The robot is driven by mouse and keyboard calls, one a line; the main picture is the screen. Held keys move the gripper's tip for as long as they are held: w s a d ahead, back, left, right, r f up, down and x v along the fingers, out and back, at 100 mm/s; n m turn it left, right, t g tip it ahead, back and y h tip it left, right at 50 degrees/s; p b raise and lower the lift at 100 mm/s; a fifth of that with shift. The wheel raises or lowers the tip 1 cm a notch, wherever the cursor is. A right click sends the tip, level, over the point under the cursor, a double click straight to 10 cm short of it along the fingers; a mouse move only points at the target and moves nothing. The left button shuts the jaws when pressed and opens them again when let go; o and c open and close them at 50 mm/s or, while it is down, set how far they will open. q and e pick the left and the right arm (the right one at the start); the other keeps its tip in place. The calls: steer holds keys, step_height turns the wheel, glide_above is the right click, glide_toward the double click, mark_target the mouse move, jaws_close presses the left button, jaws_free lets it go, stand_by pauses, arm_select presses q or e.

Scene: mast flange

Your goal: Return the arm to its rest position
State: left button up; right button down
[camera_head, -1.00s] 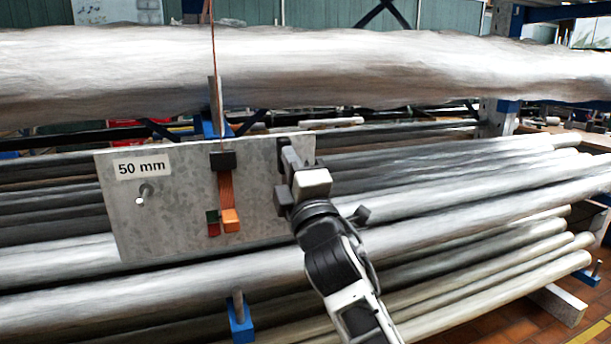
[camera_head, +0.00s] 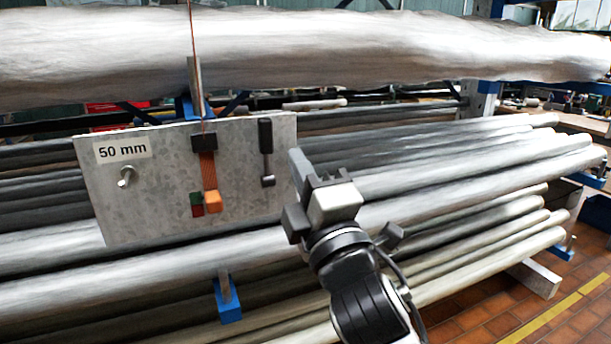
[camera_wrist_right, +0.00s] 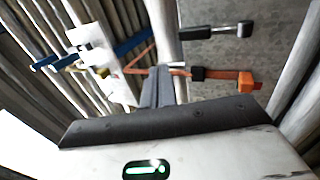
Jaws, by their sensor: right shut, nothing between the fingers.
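My right gripper (camera_head: 298,162) is shut and empty, in front of the right edge of the grey metal plate (camera_head: 130,215) and apart from it. In the right wrist view its closed fingers (camera_wrist_right: 160,82) point up. The plate carries a "50 mm" label (camera_head: 122,149) and a metal peg (camera_head: 127,177). On its right part a black-handled piece with a metal rod (camera_head: 265,140) hangs upright. It also shows in the wrist view (camera_wrist_right: 243,29). An orange strap (camera_head: 208,172) hangs from a black block, with an orange block (camera_head: 212,201) at its lower end. My left gripper is out of view.
Long metal bars (camera_head: 450,190) lie stacked behind and below the plate. A large wrapped roll (camera_head: 300,45) runs across above it. A thin cord (camera_head: 192,25) rises above the plate. A blue bracket (camera_head: 227,300) stands below. Brick floor (camera_head: 500,322) is clear at lower right.

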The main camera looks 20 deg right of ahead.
steer(key=s+d+f+m+g, duration=0.1)
steer(key=s+f+m+g, duration=0.2)
steer(key=f, duration=0.9)
steer(key=f+m+g, duration=0.4)
steer(key=f+m, duration=0.1)
steer(key=f, duration=0.8)
steer(key=s+d+f+m+g, duration=0.1)
steer(key=s+f+m+g, duration=0.1)
steer(key=s+f+m, duration=0.2)
steer(key=s+d+f+m+g, duration=0.1)
steer(key=s+f+m+g, duration=0.2)
steer(key=s+f, duration=0.8)
step_height(320, 180, down, 5)
steer(key=shift+d+r+m+g, duration=0.1)
steer(key=shift+d+m+g, duration=0.25)
steer(key=shift+m, duration=0.65)
